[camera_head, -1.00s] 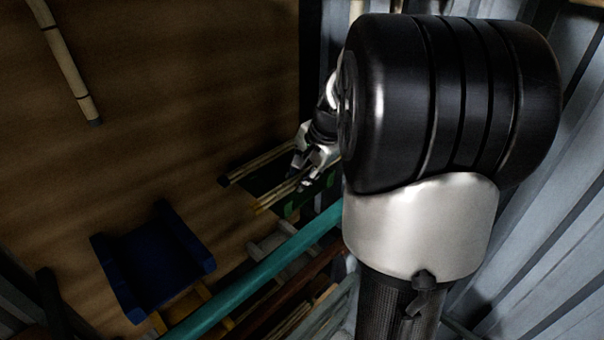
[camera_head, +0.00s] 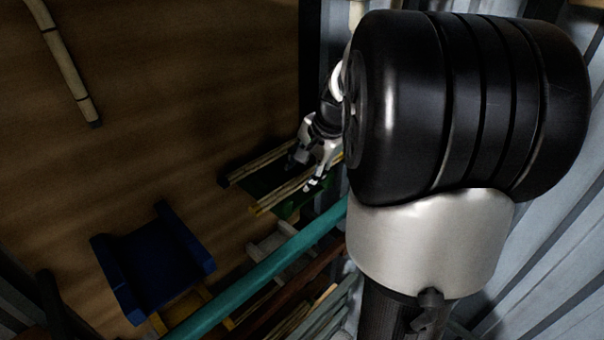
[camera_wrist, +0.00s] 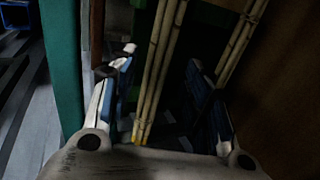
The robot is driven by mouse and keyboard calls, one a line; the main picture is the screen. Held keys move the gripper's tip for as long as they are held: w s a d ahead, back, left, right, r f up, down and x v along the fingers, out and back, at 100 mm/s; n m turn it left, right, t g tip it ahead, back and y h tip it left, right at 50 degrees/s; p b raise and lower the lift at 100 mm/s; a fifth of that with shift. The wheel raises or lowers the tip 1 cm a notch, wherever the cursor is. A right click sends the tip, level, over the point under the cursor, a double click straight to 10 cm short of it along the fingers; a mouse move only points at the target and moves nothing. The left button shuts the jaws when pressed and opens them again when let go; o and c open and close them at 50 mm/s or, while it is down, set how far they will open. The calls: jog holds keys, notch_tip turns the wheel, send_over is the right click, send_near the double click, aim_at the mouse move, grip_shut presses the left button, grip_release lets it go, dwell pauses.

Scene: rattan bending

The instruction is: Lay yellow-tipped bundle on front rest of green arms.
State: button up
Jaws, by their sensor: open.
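The yellow-tipped bundle (camera_head: 276,201) of thin canes lies across the dark green arms (camera_head: 289,212), on the side nearer the blue stand. In the wrist view the bundle (camera_wrist: 157,70) runs lengthwise between my fingers, its yellow tips near the palm. My gripper (camera_head: 301,175) is open, with a finger on each side of the bundle. Gaps show between the bundle and both fingers in the wrist view (camera_wrist: 161,62). A second, dark-tipped bundle (camera_head: 255,164) lies roughly parallel, farther back. The far ends of both bundles are hidden behind my arm in the head view.
A blue stand (camera_head: 155,262) is at the lower left. A teal bar (camera_head: 262,267) crosses in front of the green arms, with a grey stand (camera_head: 272,246) between them. Another cane (camera_head: 64,62) with a dark tip is at the upper left.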

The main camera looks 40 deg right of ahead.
jog(key=v, duration=0.9)
jog(key=shift+s+r+p, duration=0.25)
jog(key=shift+p, duration=0.15)
